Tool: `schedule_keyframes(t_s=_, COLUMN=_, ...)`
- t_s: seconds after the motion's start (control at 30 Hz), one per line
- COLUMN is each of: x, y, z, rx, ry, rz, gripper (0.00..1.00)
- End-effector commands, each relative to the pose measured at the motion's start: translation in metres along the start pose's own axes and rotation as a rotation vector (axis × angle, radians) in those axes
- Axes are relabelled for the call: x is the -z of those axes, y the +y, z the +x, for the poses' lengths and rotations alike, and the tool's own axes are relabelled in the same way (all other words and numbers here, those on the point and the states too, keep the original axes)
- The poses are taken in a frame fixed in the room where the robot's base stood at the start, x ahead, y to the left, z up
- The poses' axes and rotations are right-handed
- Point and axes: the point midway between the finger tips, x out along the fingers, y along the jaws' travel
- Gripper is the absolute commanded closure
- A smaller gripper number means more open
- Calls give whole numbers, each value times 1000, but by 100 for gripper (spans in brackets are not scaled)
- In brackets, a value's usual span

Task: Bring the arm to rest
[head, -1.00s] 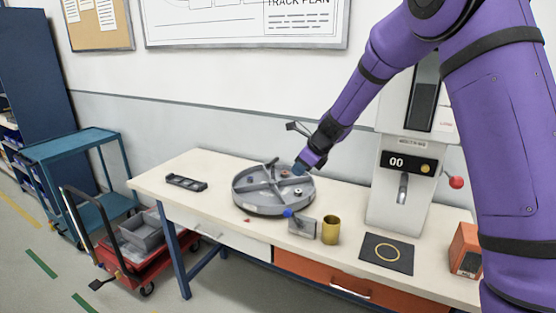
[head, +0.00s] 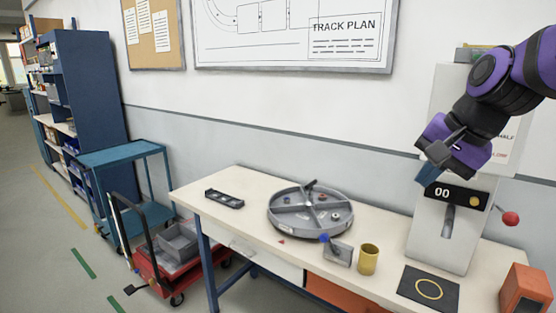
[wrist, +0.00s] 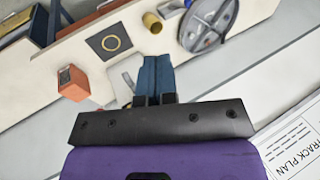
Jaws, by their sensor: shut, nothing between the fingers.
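My gripper (head: 425,180) is raised at the right, in front of the white machine (head: 440,225) with the "00" display. Its blue fingers are together and hold nothing. In the wrist view my gripper (wrist: 152,75) also shows its fingers closed, high over the bench. My purple arm is folded up at the right edge of the head view.
The bench (head: 235,190) carries a black tray (head: 224,199), a round grey divided tray (head: 285,222), a small grey block (head: 338,253), a brass cup (head: 368,260), a black mat (head: 415,285) and an orange box (head: 525,290). A red cart (head: 160,277) stands left.

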Motion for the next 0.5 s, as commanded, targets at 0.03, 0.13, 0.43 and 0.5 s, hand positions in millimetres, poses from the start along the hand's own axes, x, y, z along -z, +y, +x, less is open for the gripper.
schedule_keyframes(t_s=0.03, x=-9, y=11, z=-11, rx=-8, ry=21, rz=-69, gripper=100)
schedule_keyframes(t_s=0.13, x=-26, y=33, z=-26, rx=-39, ry=54, rz=-218, gripper=100)
schedule_keyframes(t_s=0.43, x=-69, y=96, z=-56, rx=-157, ry=137, rz=-605, gripper=100)
schedule_keyframes(t_s=0.5, x=-74, y=105, z=-58, rx=-179, ry=147, rz=-659, gripper=100)
